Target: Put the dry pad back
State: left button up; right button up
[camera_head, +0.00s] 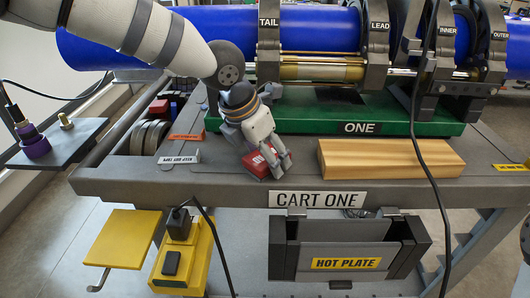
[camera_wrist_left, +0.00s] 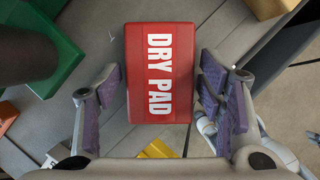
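The dry pad (camera_head: 257,164) is a small red block with white lettering, near the front edge of the cart's deck in the head view. In the left wrist view the dry pad (camera_wrist_left: 160,72) sits centred, its lettered face toward the camera. My left gripper (camera_head: 277,163) is right at it, with one finger partly covering it in the head view. My right gripper is not in view.
A wooden block (camera_head: 385,159) lies right of the pad. Behind is a green base (camera_head: 320,122) marked ONE, under the clamped blue pipe (camera_head: 320,30). Labels (camera_head: 178,160) lie on the deck's left. The hot plate holder (camera_head: 345,250) and a yellow box (camera_head: 183,262) are below. A black cable (camera_head: 425,170) hangs right.

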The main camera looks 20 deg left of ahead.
pick_arm(q)
jog(key=shift+r, duration=0.25)
jog(key=p+v, duration=0.1)
jog(key=v, duration=1.1)
jog(key=shift+p, duration=0.35)
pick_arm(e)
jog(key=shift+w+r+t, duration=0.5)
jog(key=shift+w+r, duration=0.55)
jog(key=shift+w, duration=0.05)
pick_arm(q)
jog(key=shift+f, duration=0.15)
